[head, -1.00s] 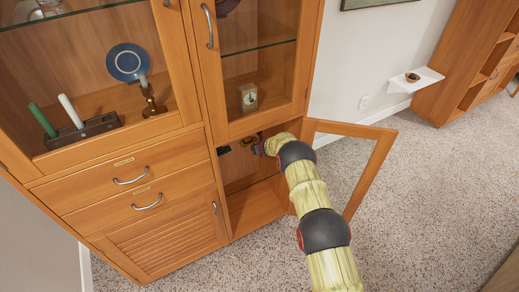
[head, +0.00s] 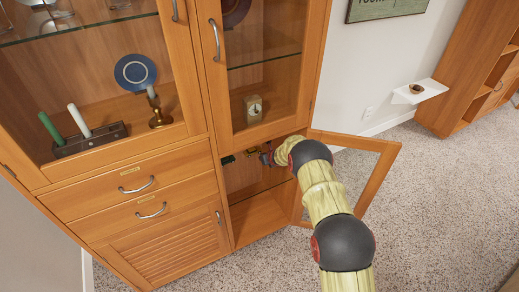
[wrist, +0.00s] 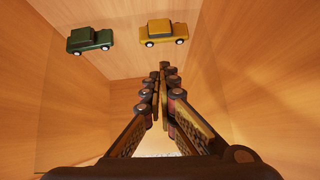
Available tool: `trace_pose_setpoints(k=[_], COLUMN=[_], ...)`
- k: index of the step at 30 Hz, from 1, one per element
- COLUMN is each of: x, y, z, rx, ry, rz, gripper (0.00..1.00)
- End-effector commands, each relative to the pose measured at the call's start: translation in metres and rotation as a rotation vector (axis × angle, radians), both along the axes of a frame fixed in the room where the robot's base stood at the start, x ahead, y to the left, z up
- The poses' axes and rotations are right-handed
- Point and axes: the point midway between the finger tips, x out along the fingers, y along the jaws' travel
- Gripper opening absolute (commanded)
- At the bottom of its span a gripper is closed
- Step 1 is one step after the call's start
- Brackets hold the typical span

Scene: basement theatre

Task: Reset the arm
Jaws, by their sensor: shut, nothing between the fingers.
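My gripper (wrist: 163,78) is shut and empty, its two fingers meeting at the tips in the wrist view. In the head view my gripper (head: 266,158) is inside the open lower right compartment (head: 255,213) of the wooden cabinet, partly hidden by my arm. A dark green toy car (wrist: 90,40) and a yellow toy car (wrist: 166,32) stand beyond the fingertips, apart from them. The green car (head: 228,160) also shows in the head view, left of my gripper.
The compartment's glazed door (head: 378,178) stands open to the right, close beside my arm. Wooden side walls (wrist: 255,70) are close around the gripper. Closed glass doors above hold a small clock (head: 253,108) and candles (head: 79,120). Carpet (head: 440,215) at the right is clear.

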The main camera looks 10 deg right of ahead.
Motion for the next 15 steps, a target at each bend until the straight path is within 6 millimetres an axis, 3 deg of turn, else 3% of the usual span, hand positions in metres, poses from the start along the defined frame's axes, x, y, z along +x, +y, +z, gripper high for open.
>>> trace_pose_setpoints(k=[15], x=[0.002], y=[0.0004], z=[-0.0028], rx=[0.0], ry=[0.001], rz=[0.0], gripper=[0.0])
